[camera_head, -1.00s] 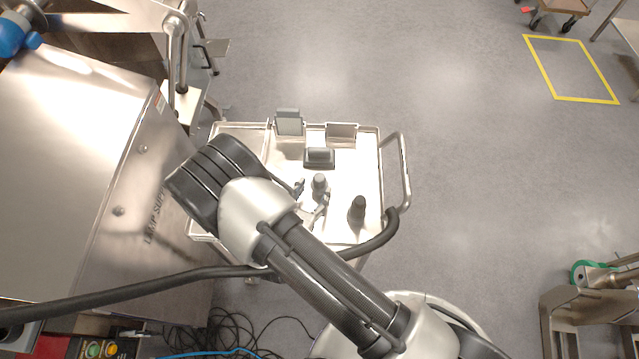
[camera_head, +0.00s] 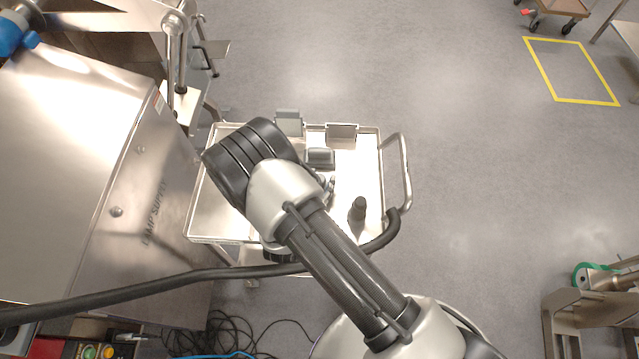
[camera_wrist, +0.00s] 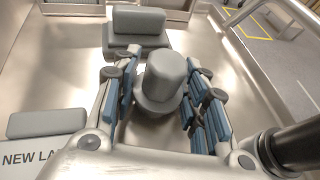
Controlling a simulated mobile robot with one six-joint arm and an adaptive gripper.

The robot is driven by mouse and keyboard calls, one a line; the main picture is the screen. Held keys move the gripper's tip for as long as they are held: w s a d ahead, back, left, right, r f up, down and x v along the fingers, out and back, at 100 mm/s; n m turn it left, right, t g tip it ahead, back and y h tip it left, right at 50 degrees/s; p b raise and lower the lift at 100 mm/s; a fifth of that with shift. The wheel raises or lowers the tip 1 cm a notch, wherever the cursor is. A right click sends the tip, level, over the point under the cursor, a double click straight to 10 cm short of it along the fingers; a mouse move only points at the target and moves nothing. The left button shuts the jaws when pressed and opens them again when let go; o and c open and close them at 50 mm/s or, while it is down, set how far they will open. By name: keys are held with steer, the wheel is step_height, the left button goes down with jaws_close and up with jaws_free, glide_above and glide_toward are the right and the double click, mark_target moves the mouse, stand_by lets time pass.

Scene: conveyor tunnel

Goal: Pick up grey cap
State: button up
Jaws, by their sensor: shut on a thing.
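The grey cap (camera_wrist: 166,72), a rounded cylinder on a wider base, stands between the blue-padded fingers of my gripper (camera_wrist: 162,92) in the wrist view. The fingers are shut on it, one on each side. The cap appears upright; whether its base touches the tray surface I cannot tell. In the head view my arm covers the cap, and only a small part of the gripper (camera_head: 329,188) shows beside the wrist.
The steel tray cart (camera_head: 212,222) lies below my arm. A dark upright piece (camera_head: 357,210) stands right of the gripper; a grey stepped block (camera_head: 320,158) stands behind. A steel housing (camera_head: 80,170) is at left.

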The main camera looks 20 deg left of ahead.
mark_target(319, 178)
steer(key=c, duration=0.4)
step_height(319, 178, up, 20)
steer(key=p, duration=0.4)
steer(key=shift+p, duration=0.35)
